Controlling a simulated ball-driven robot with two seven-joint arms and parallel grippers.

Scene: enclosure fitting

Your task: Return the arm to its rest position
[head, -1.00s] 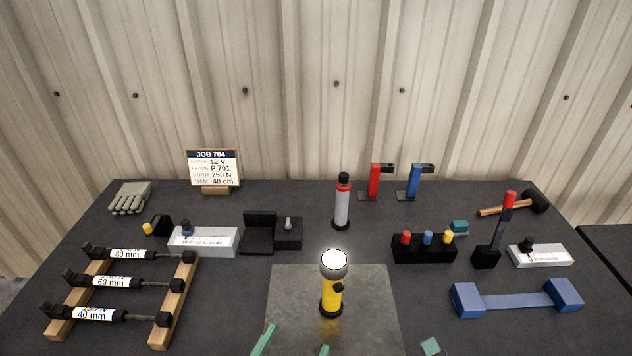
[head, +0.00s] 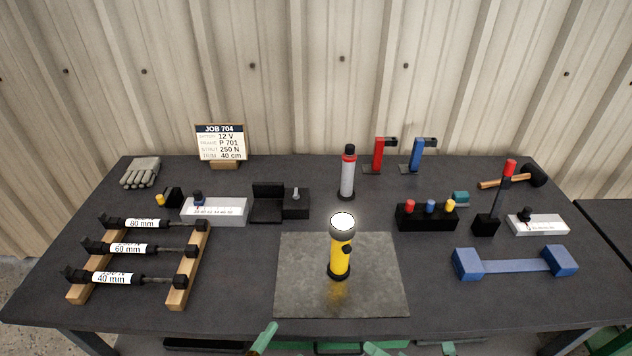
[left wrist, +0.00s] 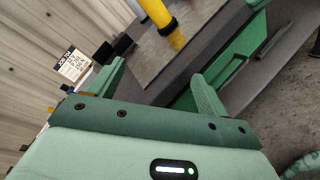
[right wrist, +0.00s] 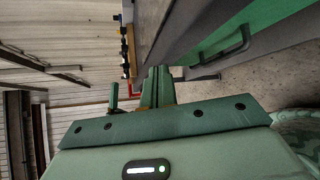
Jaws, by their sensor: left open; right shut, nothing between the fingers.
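My left gripper (left wrist: 158,70) is open and empty in the left wrist view, its green fingers apart. The front of the workbench and the foot of the yellow flashlight (left wrist: 156,12) are beyond it. My right gripper (right wrist: 135,77) is shut and empty in the right wrist view, in front of the bench side. In the head view only bits of green fingers show at the bottom edge, in front of the bench. The yellow flashlight (head: 340,258) stands upright and lit on a grey mat (head: 300,295), touched by neither gripper.
The dark bench (head: 240,285) carries a rack of struts (head: 190,275) at left, a job sign (head: 221,142), a grey-red cylinder (head: 348,175), a button block (head: 427,217) and a blue bar piece (head: 515,266). A green drawer with a handle (right wrist: 235,42) is under the bench. Floor shows in front.

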